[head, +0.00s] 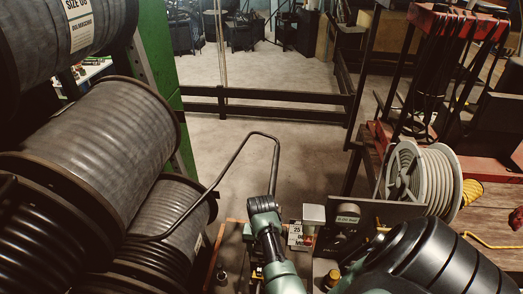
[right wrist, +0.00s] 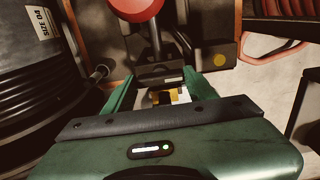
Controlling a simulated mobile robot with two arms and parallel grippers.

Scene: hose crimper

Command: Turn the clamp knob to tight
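A red round knob (right wrist: 136,7) on a dark stem shows at the top of the right wrist view, cut off by the frame edge. I cannot tell for sure that it is the clamp knob. My right gripper (right wrist: 161,78) has its two green fingers spread apart, below the red knob in that view. A dark block shows between and beyond the fingertips; I cannot tell whether they touch it. A white and yellow patch shows between the fingers. The red knob cannot be made out in the head view. My left gripper is not in view.
Large black hose reels (head: 100,135) fill the left side. A bent dark handle bar (head: 225,165) rises at the middle. A pale hose reel (head: 437,180) stands on a wooden bench (head: 490,222) at right. Open concrete floor (head: 260,70) lies beyond a low rail.

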